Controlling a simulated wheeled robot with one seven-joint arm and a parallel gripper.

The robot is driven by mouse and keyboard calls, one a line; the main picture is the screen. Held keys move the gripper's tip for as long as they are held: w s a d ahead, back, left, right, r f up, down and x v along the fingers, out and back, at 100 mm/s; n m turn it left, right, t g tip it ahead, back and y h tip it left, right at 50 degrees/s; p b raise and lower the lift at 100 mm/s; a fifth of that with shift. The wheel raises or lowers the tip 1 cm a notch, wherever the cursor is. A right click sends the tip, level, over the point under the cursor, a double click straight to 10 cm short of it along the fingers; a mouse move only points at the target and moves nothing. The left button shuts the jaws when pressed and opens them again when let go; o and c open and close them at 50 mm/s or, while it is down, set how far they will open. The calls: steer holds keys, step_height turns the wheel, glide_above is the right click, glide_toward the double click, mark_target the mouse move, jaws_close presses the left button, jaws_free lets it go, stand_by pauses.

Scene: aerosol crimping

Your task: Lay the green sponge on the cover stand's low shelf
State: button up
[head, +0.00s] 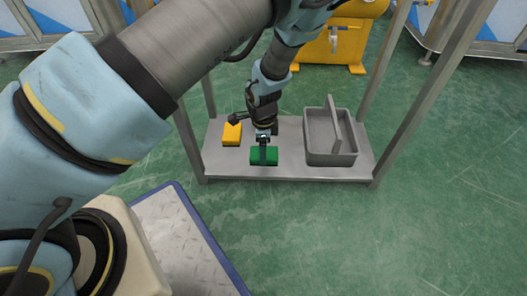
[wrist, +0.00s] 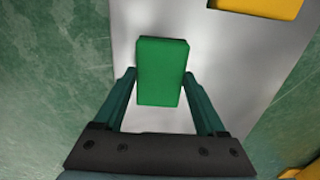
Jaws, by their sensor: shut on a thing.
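The green sponge (head: 264,157) is between the fingers of my gripper (head: 263,146), at the front middle of the cover stand's low shelf (head: 290,172). In the wrist view the sponge (wrist: 161,72) lies between the two fingertips of my gripper (wrist: 160,76), which is shut on it. The grey shelf (wrist: 215,75) shows beneath and around the sponge in that view. I cannot tell whether the sponge touches the shelf or hangs just above it.
A grey caddy with a handle (head: 322,149) stands on the shelf at right. The stand's metal legs (head: 188,143) rise at the corners. Green floor (head: 440,215) lies open at right.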

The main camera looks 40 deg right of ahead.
steer(key=o, duration=1.2)
steer(key=shift+o, duration=0.2)
step_height(320, 180, up, 12)
steer(key=p, duration=0.8)
steer(key=shift+p, duration=0.3)
steer(key=shift+s, duration=0.1)
